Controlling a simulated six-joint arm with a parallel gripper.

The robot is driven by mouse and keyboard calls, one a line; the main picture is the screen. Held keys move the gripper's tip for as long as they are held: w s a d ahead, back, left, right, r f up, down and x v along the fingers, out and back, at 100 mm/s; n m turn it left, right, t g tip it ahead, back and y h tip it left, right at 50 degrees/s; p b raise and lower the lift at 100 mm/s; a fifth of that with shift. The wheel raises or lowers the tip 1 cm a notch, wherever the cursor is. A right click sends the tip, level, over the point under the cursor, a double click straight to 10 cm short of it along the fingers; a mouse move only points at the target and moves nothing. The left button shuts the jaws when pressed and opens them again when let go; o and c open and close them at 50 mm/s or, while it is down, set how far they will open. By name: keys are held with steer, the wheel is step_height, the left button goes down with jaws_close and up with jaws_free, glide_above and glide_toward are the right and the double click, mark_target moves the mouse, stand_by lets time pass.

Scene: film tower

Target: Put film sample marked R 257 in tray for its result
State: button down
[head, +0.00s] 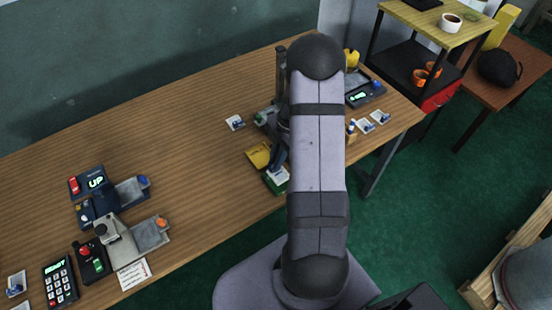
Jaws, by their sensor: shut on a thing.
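My gripper (279,155) shows only partly as dark parts at the left edge of my arm, which covers the rest. It is shut on a small white piece, apparently a film sample (277,173), at the green tray (273,187). I cannot tell whether the piece touches the tray, and no R 257 mark is readable. A yellow tray (258,154) sits just behind the green one. Other white film samples with blue parts lie on the table: one left of the arm (235,122), two at the right (365,125) (381,117), one at far left (16,284).
A dark upright post (281,75) stands behind the trays. A device with a lit green display (358,97) is at the right. At the left are a unit reading UP (95,183), a grey instrument (115,232) and a keypad reading READY (59,282). The table's middle left is clear.

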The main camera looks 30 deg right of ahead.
steer(key=shift+f+b, duration=0.95)
steer(key=shift+f, duration=0.5)
steer(key=shift+f+b, duration=0.15)
steer(key=shift+b, duration=0.4)
stand_by(0.7)
steer(key=c, duration=1.2)
jaws_free()
steer(key=shift+o, duration=0.2)
steer(key=shift+r+p, duration=2.1)
steer(key=shift+r, duration=1.45)
